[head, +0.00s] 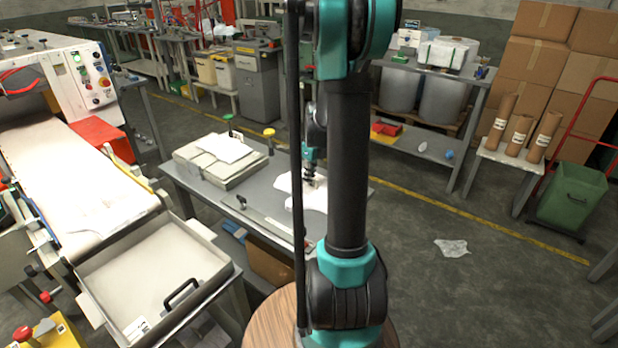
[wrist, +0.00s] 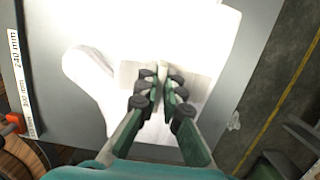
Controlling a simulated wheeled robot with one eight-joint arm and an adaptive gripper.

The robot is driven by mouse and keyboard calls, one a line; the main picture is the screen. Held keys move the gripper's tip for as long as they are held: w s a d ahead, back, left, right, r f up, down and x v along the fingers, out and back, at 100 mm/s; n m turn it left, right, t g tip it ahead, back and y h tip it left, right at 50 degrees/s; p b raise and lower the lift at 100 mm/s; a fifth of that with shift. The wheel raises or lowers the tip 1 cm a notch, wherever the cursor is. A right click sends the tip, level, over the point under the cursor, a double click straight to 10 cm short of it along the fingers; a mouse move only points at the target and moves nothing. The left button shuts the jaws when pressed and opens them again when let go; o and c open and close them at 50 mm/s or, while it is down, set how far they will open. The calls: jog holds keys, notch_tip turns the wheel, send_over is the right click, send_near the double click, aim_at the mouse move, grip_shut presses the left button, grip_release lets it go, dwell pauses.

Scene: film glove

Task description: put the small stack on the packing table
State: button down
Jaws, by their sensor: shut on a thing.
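The small stack (head: 313,198) is white and glove-shaped, and it is over the right part of the grey packing table (head: 222,195). In the wrist view the white stack (wrist: 92,75) spreads under my gripper (wrist: 161,80), with a pale band across its middle. My gripper is shut on the stack at this band, with the fingertips close together. In the head view my gripper (head: 309,176) points down onto the stack, partly behind my own arm. I cannot tell whether the stack rests on the tabletop or hangs just above it.
A larger pile of pale stacks (head: 220,160) lies on the table's left part. A ruler (wrist: 20,80) runs along the table at left in the wrist view. A conveyor (head: 80,180) and a metal tray (head: 155,275) stand at the left. Floor to the right is mostly open.

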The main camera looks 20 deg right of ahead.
jog(key=c, duration=1.7)
grip_release()
jog(key=r, duration=0.4)
jog(key=s+r, duration=0.1)
jog(key=r, duration=0.3)
jog(key=d+r, duration=0.1)
jog(key=r, duration=0.3)
jog(key=shift+s, duration=0.25)
